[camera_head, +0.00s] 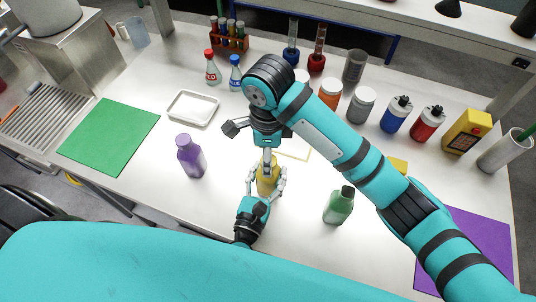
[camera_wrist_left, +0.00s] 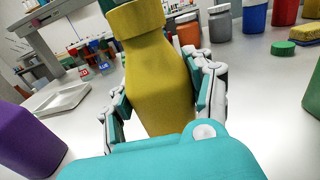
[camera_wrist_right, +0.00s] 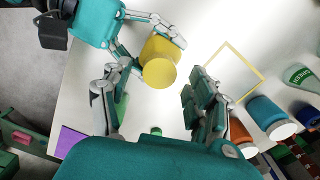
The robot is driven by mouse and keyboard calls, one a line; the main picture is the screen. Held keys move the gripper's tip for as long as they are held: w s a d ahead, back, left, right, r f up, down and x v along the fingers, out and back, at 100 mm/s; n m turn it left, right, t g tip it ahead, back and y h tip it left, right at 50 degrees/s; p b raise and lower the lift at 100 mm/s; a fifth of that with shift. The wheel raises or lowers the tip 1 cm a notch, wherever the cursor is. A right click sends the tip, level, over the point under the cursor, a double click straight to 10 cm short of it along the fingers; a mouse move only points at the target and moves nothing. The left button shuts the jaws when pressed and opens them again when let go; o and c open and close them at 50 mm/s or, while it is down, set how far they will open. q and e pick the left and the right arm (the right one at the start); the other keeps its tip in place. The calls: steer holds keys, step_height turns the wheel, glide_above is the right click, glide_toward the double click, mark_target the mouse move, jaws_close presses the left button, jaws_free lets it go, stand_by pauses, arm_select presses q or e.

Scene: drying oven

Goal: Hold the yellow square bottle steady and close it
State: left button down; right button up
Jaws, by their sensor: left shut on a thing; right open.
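The yellow bottle (camera_head: 267,183) stands upright near the table's front edge. My left gripper (camera_wrist_left: 165,100) is shut on its body from both sides. A yellow cap (camera_wrist_left: 136,18) sits on top of the bottle; its round top (camera_wrist_right: 158,73) also shows in the right wrist view. I cannot tell how tight it is. My right gripper (camera_wrist_right: 155,108) is open and empty, pointing down just above the bottle, with its fingers apart and the cap slightly off their middle line. In the head view, my right arm partly covers the bottle's top.
A purple bottle (camera_head: 191,157) stands to the left and a green bottle (camera_head: 339,205) to the right. A loose green cap (camera_wrist_left: 283,48) lies on the table. A white tray (camera_head: 193,108), a green mat (camera_head: 109,136) and a purple mat (camera_head: 465,249) lie farther out. Several jars stand behind.

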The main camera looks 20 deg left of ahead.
steer(key=shift+r, duration=1.7)
steer(key=shift+c, duration=0.3)
